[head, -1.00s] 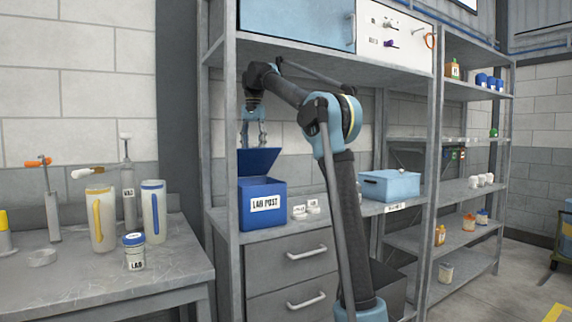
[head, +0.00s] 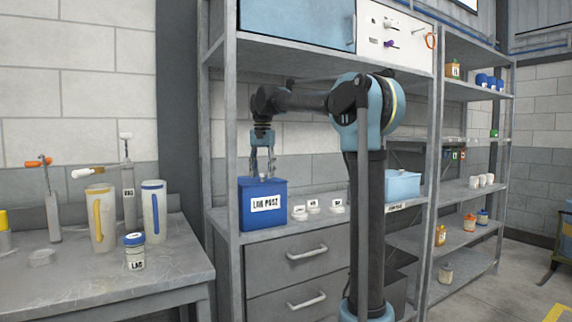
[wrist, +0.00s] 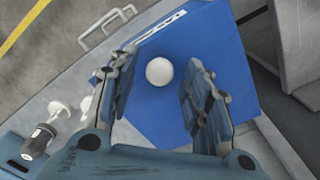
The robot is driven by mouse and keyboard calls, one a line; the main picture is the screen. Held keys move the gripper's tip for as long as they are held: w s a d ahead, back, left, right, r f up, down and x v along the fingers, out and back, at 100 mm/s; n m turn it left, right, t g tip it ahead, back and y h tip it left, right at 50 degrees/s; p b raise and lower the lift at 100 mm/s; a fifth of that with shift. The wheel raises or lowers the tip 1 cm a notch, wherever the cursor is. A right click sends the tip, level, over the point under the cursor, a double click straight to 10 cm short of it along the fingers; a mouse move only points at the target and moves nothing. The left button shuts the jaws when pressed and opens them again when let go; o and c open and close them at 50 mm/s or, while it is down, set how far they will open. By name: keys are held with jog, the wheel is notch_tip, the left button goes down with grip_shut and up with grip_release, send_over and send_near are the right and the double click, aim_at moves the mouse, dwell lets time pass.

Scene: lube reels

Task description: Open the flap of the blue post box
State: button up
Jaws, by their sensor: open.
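The blue post box (head: 264,215), labelled "LAB POST", stands on the shelf counter at the left end. Its flap (head: 245,182) looks down over the top in the head view; I cannot tell if it is fully closed. In the wrist view the blue top (wrist: 200,45) fills the middle, with a round white knob (wrist: 159,71) on it. My gripper (head: 263,172) points down just above the box. It is open, with a finger on either side of the knob and nothing held; contact is not clear.
Small white labelled items (head: 313,207) stand right of the box. A light blue bin (head: 403,186) stands farther right, partly behind my arm. A shelf post (head: 231,130) rises close to the left. Drawers with handles (head: 307,252) are below.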

notch_tip(320, 180, up, 12)
jog(key=s+d+f+n, duration=0.1)
jog(key=s+d+f, duration=0.6)
jog(key=d, duration=0.1)
jog(key=shift+d+f+t, duration=0.3)
jog(key=shift+d+f, duration=0.05)
jog(key=shift+f, duration=0.05)
dwell(0.5)
jog(key=w+a+r+n, duration=0.4)
jog(key=w+a+r, duration=0.3)
jog(key=a+r, duration=0.15)
notch_tip(320, 180, down, 13)
jog(key=shift+a+r, duration=0.1)
dwell(0.7)
grip_shut()
